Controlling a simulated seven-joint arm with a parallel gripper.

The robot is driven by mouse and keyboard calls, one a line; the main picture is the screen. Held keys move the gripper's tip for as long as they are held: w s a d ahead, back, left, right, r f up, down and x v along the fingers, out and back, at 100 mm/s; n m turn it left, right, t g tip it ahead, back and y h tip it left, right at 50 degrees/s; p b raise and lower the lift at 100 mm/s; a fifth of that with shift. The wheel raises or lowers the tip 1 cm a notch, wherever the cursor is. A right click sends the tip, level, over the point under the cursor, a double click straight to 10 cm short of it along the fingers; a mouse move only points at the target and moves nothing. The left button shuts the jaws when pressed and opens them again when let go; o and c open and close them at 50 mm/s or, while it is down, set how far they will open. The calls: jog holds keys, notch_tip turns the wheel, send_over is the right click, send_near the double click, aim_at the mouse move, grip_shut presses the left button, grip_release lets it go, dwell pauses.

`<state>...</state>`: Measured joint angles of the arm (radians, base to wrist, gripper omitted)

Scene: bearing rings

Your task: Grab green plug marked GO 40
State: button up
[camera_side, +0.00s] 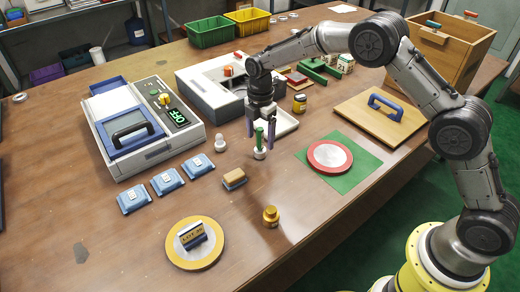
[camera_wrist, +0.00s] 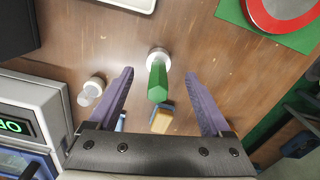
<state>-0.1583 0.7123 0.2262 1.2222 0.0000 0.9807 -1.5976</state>
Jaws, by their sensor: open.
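A green plug (camera_side: 259,136) stands in a small white round base on the brown table. In the wrist view the green plug (camera_wrist: 157,84) leans toward the camera in the picture, with its white base (camera_wrist: 158,54) beyond it. No GO 40 marking can be read on it. My gripper (camera_side: 259,146) is open and points down over the plug. In the wrist view my gripper (camera_wrist: 159,73) has one purple finger on each side of the plug, with clear gaps on both sides.
A white knob-shaped piece (camera_side: 220,143) stands left of the plug. A tan and blue block (camera_side: 234,179) lies in front. A white tray (camera_side: 284,124) and a grey-white machine (camera_side: 205,88) are behind. A red-rimmed disc (camera_side: 330,156) lies on a green mat to the right.

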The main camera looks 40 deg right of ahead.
aim_at(260, 150)
jog(key=shift+w+f, duration=0.15)
jog(key=shift+f, duration=2.5)
grip_shut()
jog(key=shift+r, duration=0.1)
jog(key=shift+w+r, duration=0.1)
